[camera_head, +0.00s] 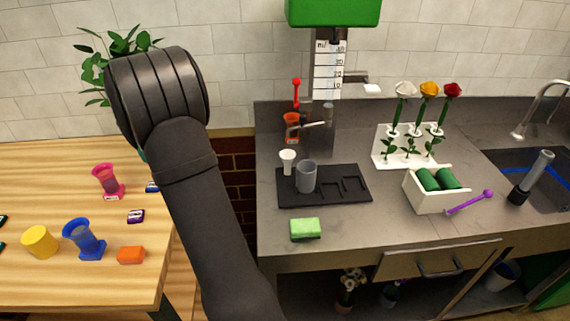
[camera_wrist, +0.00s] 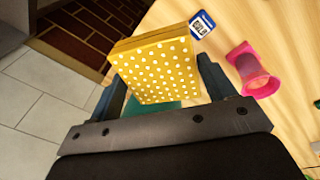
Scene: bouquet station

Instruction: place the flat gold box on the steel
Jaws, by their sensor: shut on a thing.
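A flat gold box with white dots (camera_wrist: 158,72) is between the two fingers of my gripper (camera_wrist: 162,78) in the wrist view. The gripper is shut on it. The box shows its dotted face and looks to be near the wooden table's edge; I cannot tell whether it touches the table. In the head view my arm hides the gripper and box. The steel counter (camera_head: 360,225) is on the right, across a gap from the table.
The counter holds a green sponge (camera_head: 305,229), dark tray (camera_head: 337,188), white bin (camera_head: 430,196), flower rack (camera_head: 386,158) and purple stick (camera_head: 470,202). Its front middle is clear. The wooden table (camera_head: 45,175) holds pink (camera_head: 107,180) and blue (camera_head: 85,238) vessels.

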